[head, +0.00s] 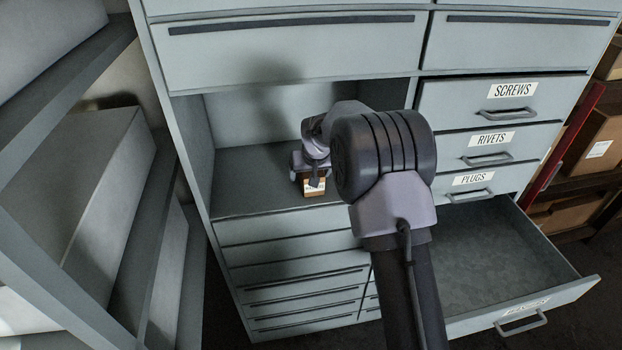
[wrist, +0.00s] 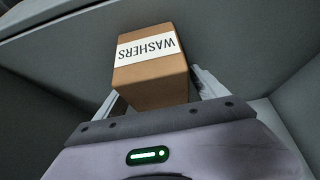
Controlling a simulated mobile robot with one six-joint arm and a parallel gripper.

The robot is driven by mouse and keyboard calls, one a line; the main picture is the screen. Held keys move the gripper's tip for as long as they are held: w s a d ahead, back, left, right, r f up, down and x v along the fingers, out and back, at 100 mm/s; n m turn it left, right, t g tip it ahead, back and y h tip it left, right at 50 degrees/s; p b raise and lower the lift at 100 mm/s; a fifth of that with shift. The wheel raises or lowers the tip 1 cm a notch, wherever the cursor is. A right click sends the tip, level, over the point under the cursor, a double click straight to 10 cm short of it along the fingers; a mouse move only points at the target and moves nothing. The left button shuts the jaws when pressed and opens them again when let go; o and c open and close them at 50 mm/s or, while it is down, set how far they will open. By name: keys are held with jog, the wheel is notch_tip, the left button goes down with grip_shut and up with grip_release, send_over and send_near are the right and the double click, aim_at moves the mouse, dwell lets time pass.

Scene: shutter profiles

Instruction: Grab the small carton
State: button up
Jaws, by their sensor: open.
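The small carton (wrist: 150,82) is brown cardboard with a white label reading WASHERS, upside down in the wrist view. It stands in the open compartment of the grey cabinet, near the front of the shelf; in the head view its lower part (head: 314,188) shows below my gripper (head: 311,170). In the wrist view my gripper (wrist: 160,95) is open, with one finger on each side of the carton. The carton hides parts of the fingers. I cannot tell whether either finger touches it.
The compartment shelf (head: 250,180) is otherwise bare, with walls on both sides. Drawers marked SCREWS (head: 510,105), RIVETS (head: 490,150) and PLUGS (head: 473,187) are at right. An empty drawer (head: 530,262) stands pulled out below them. Grey shelving (head: 70,190) is close at left.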

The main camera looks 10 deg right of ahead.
jog(key=shift+c, duration=0.2)
grip_shut()
jog(key=shift+r, duration=0.2)
